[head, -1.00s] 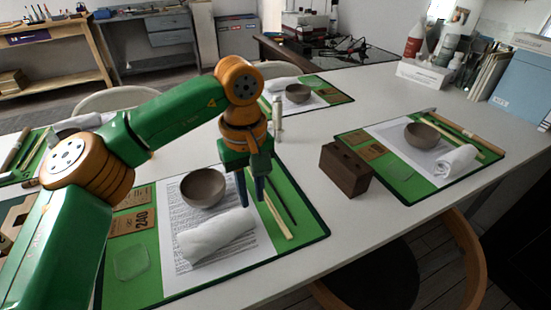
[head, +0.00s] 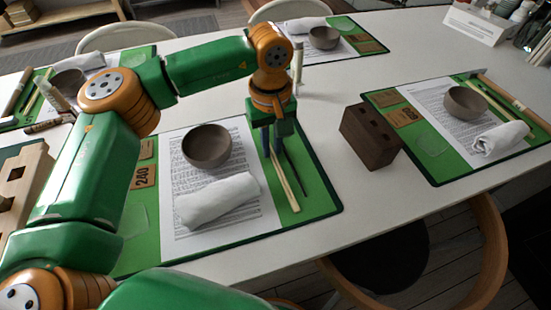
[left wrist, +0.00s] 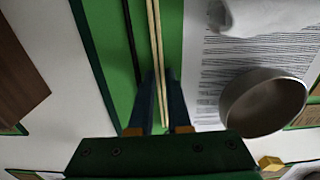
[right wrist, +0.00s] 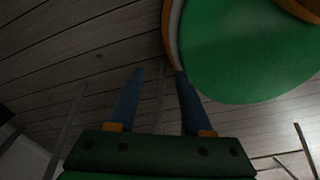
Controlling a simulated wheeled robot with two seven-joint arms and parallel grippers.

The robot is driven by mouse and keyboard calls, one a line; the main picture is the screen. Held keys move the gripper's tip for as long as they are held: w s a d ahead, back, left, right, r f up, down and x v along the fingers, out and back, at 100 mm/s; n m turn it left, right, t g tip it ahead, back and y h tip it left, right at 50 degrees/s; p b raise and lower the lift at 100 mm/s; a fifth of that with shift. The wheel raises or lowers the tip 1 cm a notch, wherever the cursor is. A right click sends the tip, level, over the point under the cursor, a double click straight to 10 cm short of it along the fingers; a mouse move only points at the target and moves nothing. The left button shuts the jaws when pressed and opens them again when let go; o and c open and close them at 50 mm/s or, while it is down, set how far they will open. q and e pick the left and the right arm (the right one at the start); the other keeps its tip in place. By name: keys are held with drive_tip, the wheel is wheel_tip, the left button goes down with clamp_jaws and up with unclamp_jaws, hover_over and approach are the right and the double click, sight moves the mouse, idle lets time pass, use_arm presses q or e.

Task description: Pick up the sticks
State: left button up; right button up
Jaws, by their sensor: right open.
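A pair of pale wooden sticks (head: 284,181) lies on the right part of the near green mat (head: 318,200), with a dark thin stick (head: 296,172) beside it. My left gripper (head: 271,153) points down over the pale sticks' far part. In the left wrist view, its fingers (left wrist: 160,75) are narrowly spaced, one on each side of the pale sticks (left wrist: 155,35); I cannot tell whether they grip. The dark stick (left wrist: 131,40) is outside the fingers. My right gripper (right wrist: 160,73) is open and empty, above the floor.
A grey bowl (head: 207,146) and a rolled white cloth (head: 217,200) lie on the printed sheet left of the sticks. A brown block with holes (head: 370,136) stands right of the mat. More set mats lie right and behind. A chair (head: 487,245) stands at the near edge.

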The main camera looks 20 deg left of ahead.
use_arm(q)
clamp_jaws()
